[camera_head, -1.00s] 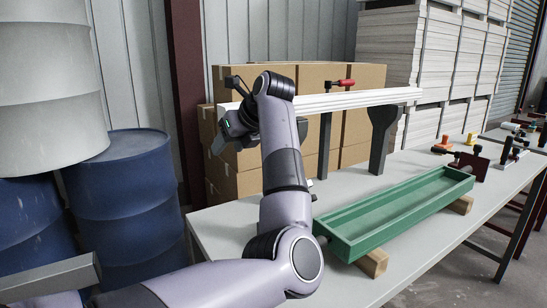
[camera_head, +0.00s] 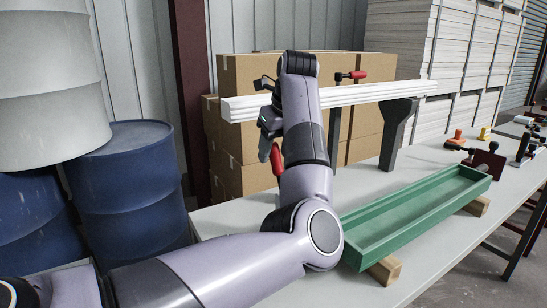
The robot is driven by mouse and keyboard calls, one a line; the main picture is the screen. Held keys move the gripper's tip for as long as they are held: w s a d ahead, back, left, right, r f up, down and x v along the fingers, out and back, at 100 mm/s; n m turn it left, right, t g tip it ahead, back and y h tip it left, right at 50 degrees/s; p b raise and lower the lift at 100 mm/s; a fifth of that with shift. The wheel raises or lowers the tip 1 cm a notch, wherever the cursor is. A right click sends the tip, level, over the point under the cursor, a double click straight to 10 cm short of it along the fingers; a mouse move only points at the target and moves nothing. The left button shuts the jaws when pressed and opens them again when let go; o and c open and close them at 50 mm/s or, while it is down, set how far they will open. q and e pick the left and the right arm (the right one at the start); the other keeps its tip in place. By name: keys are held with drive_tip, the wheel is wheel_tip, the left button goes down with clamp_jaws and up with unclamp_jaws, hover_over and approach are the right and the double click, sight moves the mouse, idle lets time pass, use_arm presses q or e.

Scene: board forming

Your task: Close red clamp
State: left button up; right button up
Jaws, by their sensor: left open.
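A clamp with a red handle (camera_head: 352,75) stands at the stack of white boards (camera_head: 380,92), its dark bar reaching down below the boards. A second red handle (camera_head: 277,158) hangs below the boards' left part, close to my left gripper (camera_head: 265,149). My left gripper is open, at the left part of the boards, and points down. My forearm hides much of it and part of the boards, so I cannot tell whether it touches the red handle. My right gripper is not in view.
A green trough (camera_head: 420,215) rests on wooden blocks (camera_head: 385,269) on the grey table (camera_head: 228,222). Cardboard boxes (camera_head: 240,75) stand behind the boards. Blue drums (camera_head: 130,185) stand at the left. Small clamps and tools (camera_head: 486,160) lie at the table's right.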

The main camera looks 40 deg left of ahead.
sight(273, 158)
use_arm(q)
drive_tip(key=shift+x, duration=1.6)
clamp_jaws()
drive_tip(key=shift+a, duration=0.1)
